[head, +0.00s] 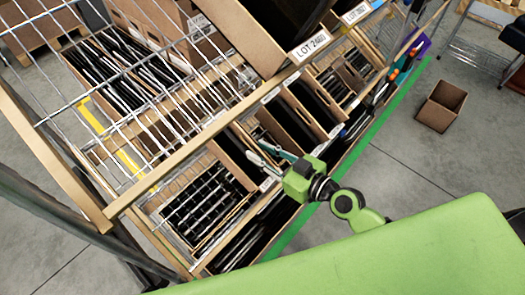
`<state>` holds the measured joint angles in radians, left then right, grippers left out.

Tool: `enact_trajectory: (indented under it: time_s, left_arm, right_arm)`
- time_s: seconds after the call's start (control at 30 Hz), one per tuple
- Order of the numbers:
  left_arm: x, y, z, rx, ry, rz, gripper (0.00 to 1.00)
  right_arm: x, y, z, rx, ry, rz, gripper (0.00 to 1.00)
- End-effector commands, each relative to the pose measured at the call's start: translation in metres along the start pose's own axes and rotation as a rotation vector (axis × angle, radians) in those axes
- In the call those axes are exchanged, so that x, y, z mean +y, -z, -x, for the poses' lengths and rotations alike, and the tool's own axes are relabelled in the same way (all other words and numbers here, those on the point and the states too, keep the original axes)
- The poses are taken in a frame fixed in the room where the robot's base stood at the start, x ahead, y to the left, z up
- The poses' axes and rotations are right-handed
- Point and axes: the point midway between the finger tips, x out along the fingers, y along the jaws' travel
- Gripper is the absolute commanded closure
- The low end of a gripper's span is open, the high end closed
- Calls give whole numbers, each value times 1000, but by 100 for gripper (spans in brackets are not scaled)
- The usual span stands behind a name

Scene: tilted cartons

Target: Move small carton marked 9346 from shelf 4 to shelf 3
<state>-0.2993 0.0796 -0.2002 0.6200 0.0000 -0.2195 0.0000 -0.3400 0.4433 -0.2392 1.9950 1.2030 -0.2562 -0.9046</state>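No label reading 9346 can be made out, so I cannot tell which carton it is. My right gripper (259,152) reaches in from the right at the middle of the head view. Its two fingers look spread apart with nothing seen between them. They point at the row of open brown cartons on the lower shelf, close to a narrow carton (240,162). Whether they touch it is unclear. My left gripper is not in view. Shelf numbers are not legible.
The wire shelf rack appears tilted, with a wooden front rail (205,137). A large carton labelled LOT 2660 (258,35) sits higher up. A divided carton of dark items (205,200) is lower left. A green floor stripe (375,130) and an empty brown box (441,106) lie right, with clear floor around.

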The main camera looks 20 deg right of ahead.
Motion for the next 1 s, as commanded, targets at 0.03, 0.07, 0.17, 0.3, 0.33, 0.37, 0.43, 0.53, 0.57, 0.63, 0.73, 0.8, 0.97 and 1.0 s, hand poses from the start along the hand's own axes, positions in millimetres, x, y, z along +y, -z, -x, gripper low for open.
enact_trajectory:
  time_s: [0.03,0.07,0.17,0.3,0.33,0.37,0.43,0.53,0.57,0.63,0.73,0.8,0.97,1.0]
  left_arm:
    - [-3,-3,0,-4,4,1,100]
    - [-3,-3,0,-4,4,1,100]
    - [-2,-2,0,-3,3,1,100]
    - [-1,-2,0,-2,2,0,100]
    - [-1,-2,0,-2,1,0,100]
    - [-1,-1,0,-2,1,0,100]
    - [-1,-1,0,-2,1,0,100]
    - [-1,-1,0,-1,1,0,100]
    - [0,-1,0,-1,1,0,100]
    - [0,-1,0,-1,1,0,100]
    - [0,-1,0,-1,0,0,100]
    - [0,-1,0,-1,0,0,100]
    - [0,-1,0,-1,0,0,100]
    - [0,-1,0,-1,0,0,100]
  right_arm:
    - [0,-1,1,-2,0,0,76]
    - [0,-1,1,-2,0,0,76]
    - [0,-1,6,-1,0,2,76]
    - [0,-1,22,-3,1,4,76]
    - [0,-1,26,-3,1,5,76]
    - [0,-1,30,-3,1,4,76]
    - [0,0,37,-1,3,7,76]
    - [0,0,47,0,2,8,76]
    - [0,0,50,1,2,7,76]
    - [0,0,57,0,3,6,76]
    - [0,0,66,-2,2,5,76]
    - [0,0,73,-1,1,7,76]
    - [0,0,88,0,2,4,76]
    - [0,0,91,0,3,4,76]
